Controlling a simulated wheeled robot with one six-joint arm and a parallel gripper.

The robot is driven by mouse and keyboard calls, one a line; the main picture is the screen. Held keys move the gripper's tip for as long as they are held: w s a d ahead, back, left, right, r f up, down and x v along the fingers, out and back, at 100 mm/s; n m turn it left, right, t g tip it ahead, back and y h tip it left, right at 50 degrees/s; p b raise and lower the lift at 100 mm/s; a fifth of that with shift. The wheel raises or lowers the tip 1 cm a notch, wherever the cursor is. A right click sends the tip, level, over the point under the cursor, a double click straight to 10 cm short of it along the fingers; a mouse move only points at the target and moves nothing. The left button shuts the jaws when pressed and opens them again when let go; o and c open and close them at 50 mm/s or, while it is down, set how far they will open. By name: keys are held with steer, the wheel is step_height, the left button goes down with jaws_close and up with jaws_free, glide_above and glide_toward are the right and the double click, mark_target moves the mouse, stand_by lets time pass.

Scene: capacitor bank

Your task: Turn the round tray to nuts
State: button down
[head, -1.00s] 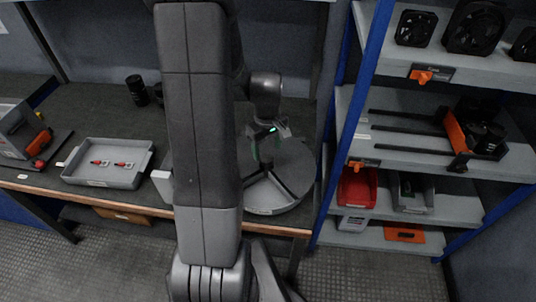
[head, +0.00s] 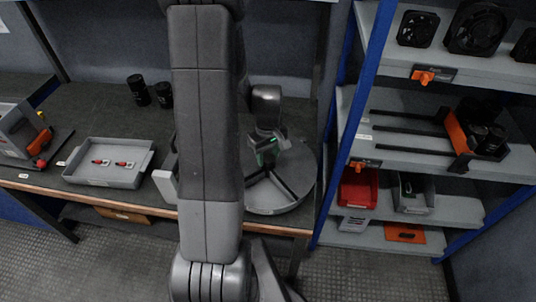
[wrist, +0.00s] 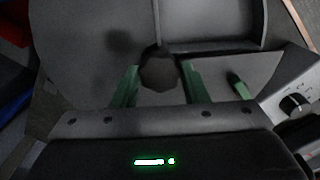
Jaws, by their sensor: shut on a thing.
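The round grey tray (head: 302,168) sits on the right part of the workbench, partly behind my arm. Dark dividers split it into compartments; I cannot read which one is for nuts. My gripper (head: 266,156) is over the tray in the head view. In the wrist view its two green fingers (wrist: 160,88) are shut on a dark round knob (wrist: 158,70) that stands up from the tray. The tray's dividers and compartments (wrist: 215,22) also show there, beyond the knob.
A grey bin (head: 120,178) with two red-ended parts lies left on the bench. Two black cylinders (head: 138,90) stand behind it. A grey device (head: 165,181) stands close to the tray's left side. Blue-framed shelves (head: 375,100) rise close on the right.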

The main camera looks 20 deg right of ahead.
steer(key=shift+m+b, duration=0.3)
steer(key=shift+m, duration=0.4)
steer(key=shift+m+b, duration=0.5)
steer(key=shift+m, duration=0.9)
steer(key=shift+m+b, duration=0.6)
steer(key=shift+m, duration=1.8)
steer(key=shift+m+b, duration=0.45)
steer(key=shift+m, duration=3.25)
steer(key=shift+m+b, duration=0.3)
steer(key=shift+m, duration=0.4)
steer(key=c, duration=0.8)
jaws_free()
steer(key=shift+c, duration=0.2)
